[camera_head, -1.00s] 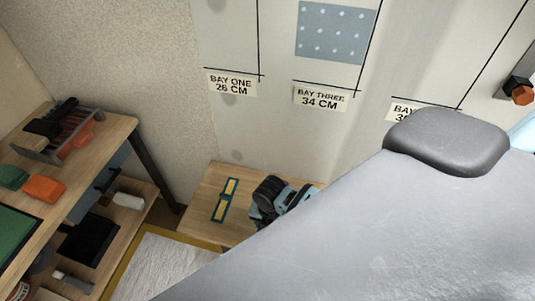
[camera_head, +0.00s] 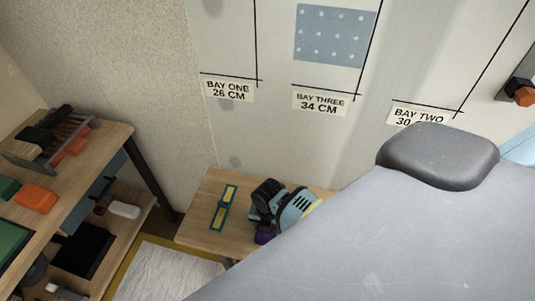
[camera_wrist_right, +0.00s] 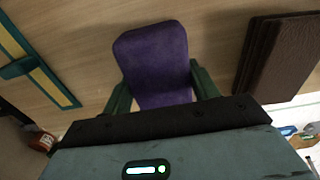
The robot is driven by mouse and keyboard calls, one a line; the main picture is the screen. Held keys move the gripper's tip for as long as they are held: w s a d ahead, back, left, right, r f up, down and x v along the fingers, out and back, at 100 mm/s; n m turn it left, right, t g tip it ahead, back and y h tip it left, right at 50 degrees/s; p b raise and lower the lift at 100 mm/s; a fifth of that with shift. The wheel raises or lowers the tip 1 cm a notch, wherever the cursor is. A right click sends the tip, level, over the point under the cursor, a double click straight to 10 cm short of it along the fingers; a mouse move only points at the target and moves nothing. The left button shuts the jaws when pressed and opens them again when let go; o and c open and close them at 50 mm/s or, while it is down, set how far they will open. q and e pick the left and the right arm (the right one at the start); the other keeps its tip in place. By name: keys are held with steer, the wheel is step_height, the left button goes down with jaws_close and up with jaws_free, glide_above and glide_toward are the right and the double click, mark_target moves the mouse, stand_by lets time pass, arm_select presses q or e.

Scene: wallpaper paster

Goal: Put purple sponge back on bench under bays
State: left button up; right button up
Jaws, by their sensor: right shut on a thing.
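The purple sponge (camera_wrist_right: 155,55) is between the green fingers of my right gripper (camera_wrist_right: 161,90) in the right wrist view, and the gripper is shut on it. Its far end sticks out past the fingers over the wooden bench (camera_wrist_right: 215,22). In the head view my right gripper (camera_head: 268,228) is at the bench (camera_head: 200,225) under the bays, and a small purple part of the sponge (camera_head: 264,238) shows below it. I cannot tell whether the sponge touches the bench top. My left gripper is not in view.
A green and yellow frame-like tool (camera_head: 224,207) lies on the bench left of the gripper. A dark brown block (camera_wrist_right: 277,52) lies right of the sponge. A shelf table (camera_head: 100,150) with several items stands at left. My large grey part covers the lower right.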

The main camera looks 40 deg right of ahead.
steer(key=shift+f, duration=0.1)
steer(key=o, duration=1)
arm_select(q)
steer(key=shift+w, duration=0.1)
arm_select(e)
step_height(320, 180, up, 11)
steer(key=shift+w+f+p, duration=0.1)
steer(key=shift+p, duration=1.1)
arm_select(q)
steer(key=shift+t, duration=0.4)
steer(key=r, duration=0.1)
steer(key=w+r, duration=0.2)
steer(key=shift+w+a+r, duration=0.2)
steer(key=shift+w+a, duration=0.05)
arm_select(e)
steer(key=shift+r, duration=0.75)
